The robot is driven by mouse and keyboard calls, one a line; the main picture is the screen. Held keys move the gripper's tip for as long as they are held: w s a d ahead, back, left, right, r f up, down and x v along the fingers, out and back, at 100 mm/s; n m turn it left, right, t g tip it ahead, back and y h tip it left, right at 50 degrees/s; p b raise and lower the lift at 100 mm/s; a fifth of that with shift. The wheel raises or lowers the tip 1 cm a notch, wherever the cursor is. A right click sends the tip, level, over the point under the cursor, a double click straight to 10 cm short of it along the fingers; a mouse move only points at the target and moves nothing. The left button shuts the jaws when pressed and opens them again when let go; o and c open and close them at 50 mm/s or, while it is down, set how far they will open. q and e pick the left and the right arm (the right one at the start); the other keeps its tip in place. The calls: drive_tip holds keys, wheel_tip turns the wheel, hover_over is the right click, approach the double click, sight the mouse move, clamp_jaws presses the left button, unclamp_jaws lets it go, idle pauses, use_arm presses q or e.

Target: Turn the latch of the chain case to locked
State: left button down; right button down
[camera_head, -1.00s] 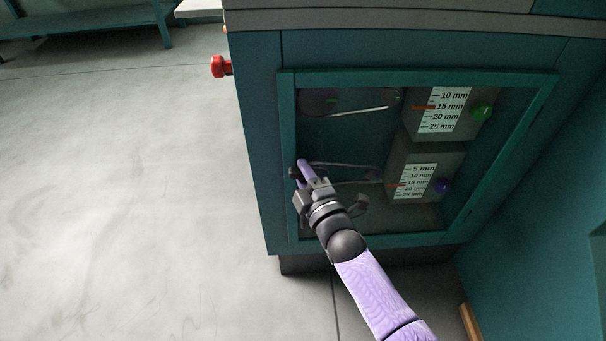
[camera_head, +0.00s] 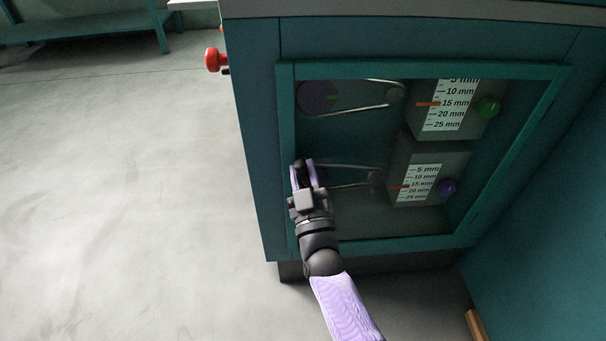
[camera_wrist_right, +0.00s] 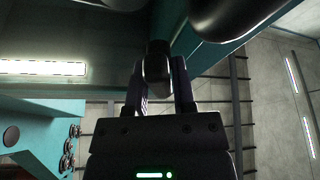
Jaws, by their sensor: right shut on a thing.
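The chain case (camera_head: 285,140) is a teal cabinet front with a framed window, seen right of centre in the head view. My right gripper (camera_head: 303,174) is at the left side of that window frame, its fingers pointing up in the picture. It is shut on the latch, a dark rounded piece (camera_wrist_right: 157,62) between the two fingers in the right wrist view. The gripper largely hides the latch in the head view, so I cannot tell its exact angle. My left gripper is not in view.
Behind the window are chain loops and two millimetre scales (camera_head: 450,105), (camera_head: 419,183) with a green knob (camera_head: 488,106) and a purple knob (camera_head: 446,187). A red button (camera_head: 215,60) sticks out from the cabinet's left side. The floor (camera_head: 120,200) at left is clear.

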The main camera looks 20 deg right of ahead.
drive_tip(key=m+h, duration=0.1)
drive_tip(key=m, duration=0.1)
drive_tip(key=m+h, duration=0.1)
drive_tip(key=m, duration=0.2)
drive_tip(key=shift+h+b, duration=0.3)
drive_tip(key=shift+h, duration=0.1)
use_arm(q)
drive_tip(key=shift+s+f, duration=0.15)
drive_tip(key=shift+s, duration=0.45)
use_arm(e)
drive_tip(key=shift+m, duration=0.5)
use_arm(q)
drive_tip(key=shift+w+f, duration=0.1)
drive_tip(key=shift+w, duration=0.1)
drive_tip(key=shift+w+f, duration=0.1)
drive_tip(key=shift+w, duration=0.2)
use_arm(e)
drive_tip(key=c, duration=0.5)
unclamp_jaws()
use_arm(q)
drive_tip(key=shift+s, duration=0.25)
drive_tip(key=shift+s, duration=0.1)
